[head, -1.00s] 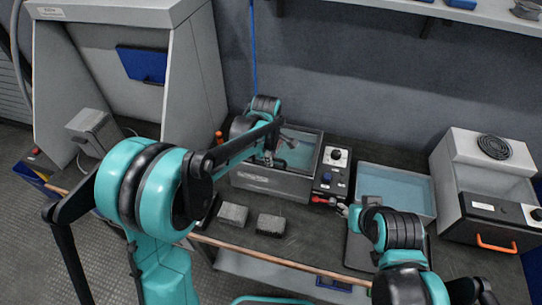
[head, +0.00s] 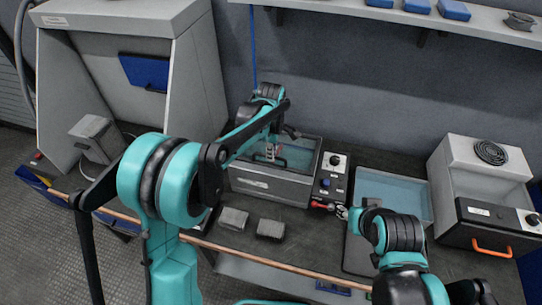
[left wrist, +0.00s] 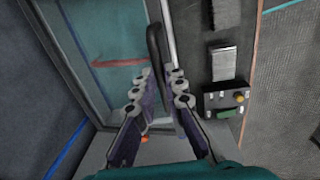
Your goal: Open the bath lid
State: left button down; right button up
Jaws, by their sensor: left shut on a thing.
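The bath (head: 270,187) is a grey rectangular tank on the bench, with a teal surface inside its frame. My left gripper (head: 272,152) is over it in the head view. In the left wrist view, its two fingers (left wrist: 158,75) are closed on either side of a black bar handle (left wrist: 154,38), beside the pale frame edge of the teal lid (left wrist: 108,40). I cannot tell how far the lid is tilted. My right gripper (head: 343,212) is near the red-knobbed front of the control panel (head: 331,178); its jaws are too small to read.
A second open bath (head: 430,205) with blue liquid stands to the right. A grey machine with an orange handle (head: 491,249) is further right. Two grey blocks (head: 233,218) lie in front of the bath. A large grey cabinet (head: 190,75) stands at the left.

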pick_arm(q)
jog(key=w+d+r+p, duration=0.1)
jog(key=w+r+p, duration=0.3)
jog(key=w+r, duration=0.2)
jog(key=shift+r+p, duration=0.4)
jog(key=shift+r, duration=0.75)
jog(key=shift+d, duration=0.1)
jog(key=c, duration=1.6)
grip_release()
jog(key=shift+f, duration=0.1)
jog(key=shift+w+d+f, duration=0.1)
jog(key=shift+w+f, duration=0.1)
jog(key=shift+w, duration=0.25)
jog(key=shift+s+r, duration=0.15)
jog(key=shift+s, duration=0.05)
jog(key=shift+r, duration=0.1)
